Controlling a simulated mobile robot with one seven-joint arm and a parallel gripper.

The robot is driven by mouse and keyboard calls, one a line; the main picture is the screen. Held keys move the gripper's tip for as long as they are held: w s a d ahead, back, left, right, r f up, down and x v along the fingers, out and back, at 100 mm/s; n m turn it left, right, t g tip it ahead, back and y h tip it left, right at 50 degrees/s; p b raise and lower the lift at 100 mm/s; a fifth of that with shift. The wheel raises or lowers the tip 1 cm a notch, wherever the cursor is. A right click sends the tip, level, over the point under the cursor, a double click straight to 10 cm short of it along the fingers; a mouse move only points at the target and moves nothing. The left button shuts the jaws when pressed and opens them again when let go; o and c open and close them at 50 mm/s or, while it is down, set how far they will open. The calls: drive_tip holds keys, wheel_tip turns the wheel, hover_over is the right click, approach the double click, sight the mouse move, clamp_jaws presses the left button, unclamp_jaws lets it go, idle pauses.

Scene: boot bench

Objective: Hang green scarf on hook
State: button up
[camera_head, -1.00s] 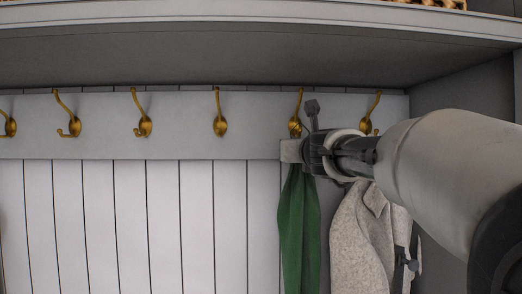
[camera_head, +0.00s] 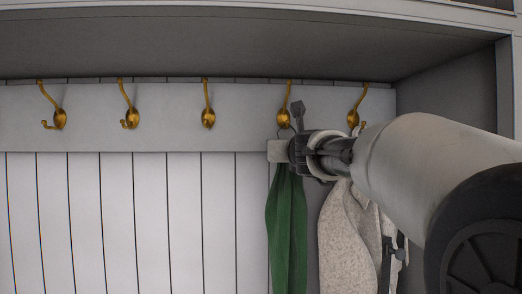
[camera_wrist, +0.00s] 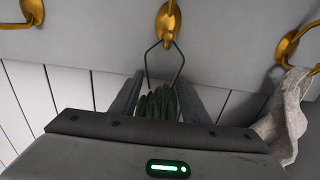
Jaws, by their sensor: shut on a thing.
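The green scarf (camera_head: 287,230) hangs down from my gripper (camera_head: 281,151), which is shut on its gathered top. In the wrist view, the bunched green scarf (camera_wrist: 157,103) sits between the two fingers of my gripper (camera_wrist: 157,92). A thin dark green loop (camera_wrist: 149,62) rises from it to a brass hook (camera_wrist: 168,22). The loop's top is at the hook's lower prong; I cannot tell whether it is around the prong or only in front of it. In the head view, this hook (camera_head: 284,117) is just above my gripper.
A grey coat (camera_head: 345,240) hangs right of the scarf, close to my gripper, under the rightmost hook (camera_head: 354,117). Other brass hooks, such as this one (camera_head: 208,117), line the grey rail (camera_head: 165,138) to the left. A shelf (camera_head: 230,50) overhangs the rail.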

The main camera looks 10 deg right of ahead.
drive_tip(key=o, duration=1.6)
drive_tip(key=s+p, duration=0.2)
drive_tip(key=s, duration=1.4)
drive_tip(key=s+a+f+n+g+y, duration=0.25)
drive_tip(key=s+a+f+n, duration=0.2)
drive_tip(key=f+n, duration=0.5)
drive_tip(key=s+a+f+n+g+y, duration=0.25)
drive_tip(key=s+f+n, duration=0.35)
drive_tip(key=n, duration=0.6)
drive_tip(key=s+d+f+n+g+h, duration=0.1)
drive_tip(key=s+d+f+n+g, duration=0.1)
drive_tip(key=s+f+n, duration=0.2)
drive_tip(key=s+d+f+n+g+h, duration=0.2)
drive_tip(key=s+f+n+g, duration=0.1)
drive_tip(key=f, duration=0.5)
drive_tip(key=s+d+f+n+g+h, duration=0.2)
drive_tip(key=s+d+f+n, duration=0.1)
drive_tip(key=s+f+n, duration=0.2)
drive_tip(key=shift+s+f+n, duration=0.15)
drive_tip(key=shift+f+n, duration=0.05)
drive_tip(key=shift+n, duration=0.45)
drive_tip(key=shift+s+f+n, duration=0.15)
drive_tip(key=shift+f+n, duration=0.05)
drive_tip(key=shift+n, duration=0.4)
